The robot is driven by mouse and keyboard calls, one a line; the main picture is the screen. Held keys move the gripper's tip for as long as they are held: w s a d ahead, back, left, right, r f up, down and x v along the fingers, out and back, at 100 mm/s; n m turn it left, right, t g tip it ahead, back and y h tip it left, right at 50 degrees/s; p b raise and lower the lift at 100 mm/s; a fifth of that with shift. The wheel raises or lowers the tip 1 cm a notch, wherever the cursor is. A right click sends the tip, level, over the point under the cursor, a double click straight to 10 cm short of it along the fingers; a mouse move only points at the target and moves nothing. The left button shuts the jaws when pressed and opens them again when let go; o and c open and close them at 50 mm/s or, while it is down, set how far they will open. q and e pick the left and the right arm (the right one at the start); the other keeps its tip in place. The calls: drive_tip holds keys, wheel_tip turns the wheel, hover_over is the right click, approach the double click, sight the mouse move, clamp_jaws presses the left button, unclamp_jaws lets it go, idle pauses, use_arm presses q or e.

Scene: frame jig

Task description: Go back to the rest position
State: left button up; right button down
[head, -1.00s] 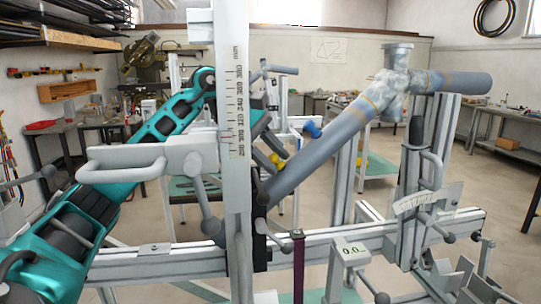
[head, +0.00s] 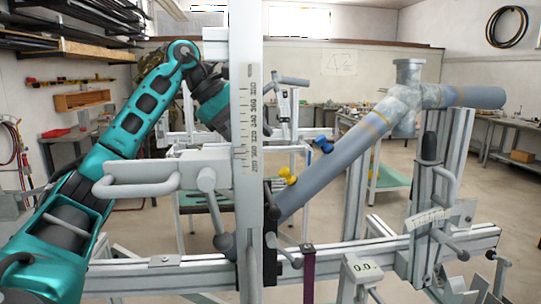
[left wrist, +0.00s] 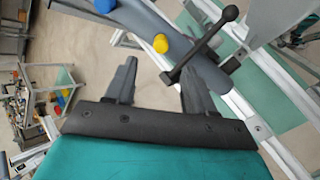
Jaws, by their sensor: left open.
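My left arm rises on the left in the head view and bends down towards the upright scale post (head: 245,130), which hides its far end. My left gripper (left wrist: 160,88) shows in the left wrist view, open, with its two dark fingers apart and nothing between them. The slanted grey tube (head: 335,160) sits in the jig, with a yellow knob (head: 292,180) and a blue knob (head: 326,146) at it. The tube also shows beyond the fingers in the left wrist view (left wrist: 190,58). My right gripper is not in view.
The jig's horizontal rail (head: 170,270) crosses the front, with a clamp handle (head: 130,182) standing out on the left. A black lever (left wrist: 205,45) is close beyond the fingers. A green-topped table (head: 390,177) stands behind the tube. Open floor lies beyond the jig.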

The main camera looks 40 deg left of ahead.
use_arm(q)
drive_tip(key=shift+v, duration=1.6)
